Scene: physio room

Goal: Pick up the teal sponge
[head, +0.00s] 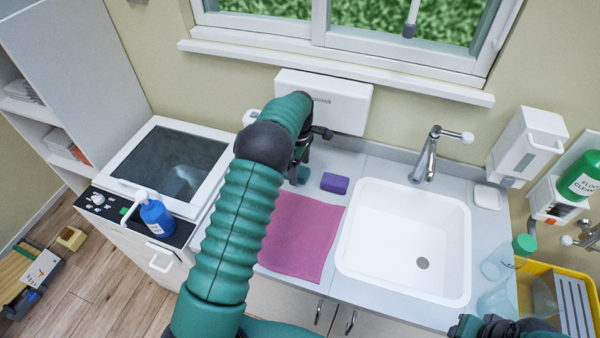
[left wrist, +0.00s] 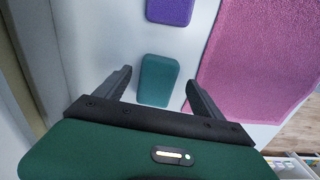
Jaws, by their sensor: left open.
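The teal sponge (left wrist: 158,80) lies flat on the pale counter in the left wrist view. In the head view only part of the teal sponge (head: 303,174) shows, beside my left gripper; the arm hides the rest. My left gripper (left wrist: 160,88) is open, with one finger on each side of the sponge's near part in the picture and nothing held. In the head view my left gripper (head: 300,160) is partly hidden by its own wrist. A dark part of my right arm shows at the bottom right edge, and its fingers cannot be made out.
A purple sponge (head: 335,183) lies close to the teal one, also in the left wrist view (left wrist: 170,11). A pink cloth (head: 302,235) lies in front, left of the white sink (head: 365,250). A white wall dispenser (head: 335,101) hangs behind. A blue bottle (head: 156,217) stands at left.

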